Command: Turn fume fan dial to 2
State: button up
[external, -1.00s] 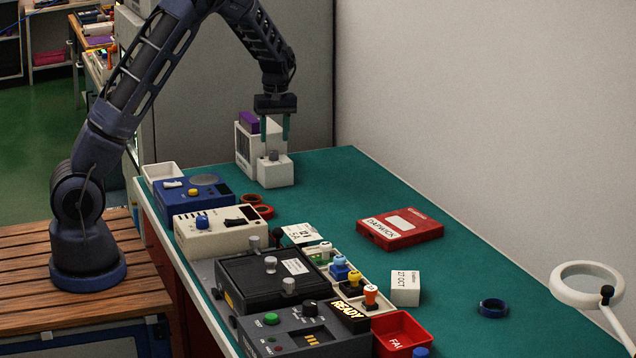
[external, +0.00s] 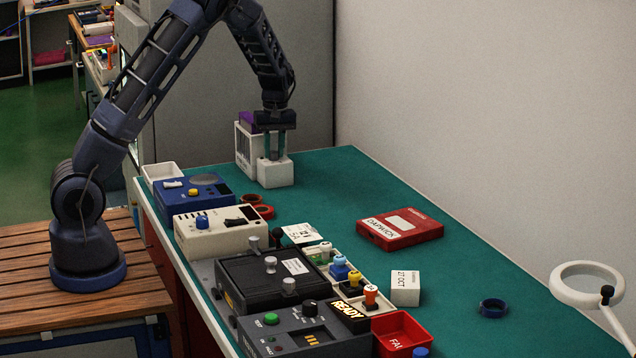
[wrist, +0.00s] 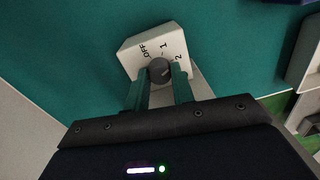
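The fume fan is a small white box (external: 275,173) with a taller white part behind it at the far end of the bench. In the wrist view its top face (wrist: 134,58) carries the marks OFF, 1 and 2 around a round dark grey dial (wrist: 159,70). My gripper (wrist: 160,72) points down over it, one green finger on each side of the dial, and looks shut on it. In the external view my gripper (external: 275,156) is low at the box top and its fingers largely hide the dial. The dial's pointer direction is too small to tell.
A purple item (external: 247,121) sits by the tall white part (external: 243,143) near my gripper. A blue device (external: 180,202), a cream device (external: 215,239) and a white tray (external: 158,171) stand to the left. The green bench right of the fan is clear up to a red box (external: 400,229).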

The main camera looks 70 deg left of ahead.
jog(key=shift+m, duration=1.5)
jog(key=o, duration=1)
jog(key=r, duration=1.1)
jog(key=shift+w+d, duration=0.1)
jog(key=shift+w, duration=0.15)
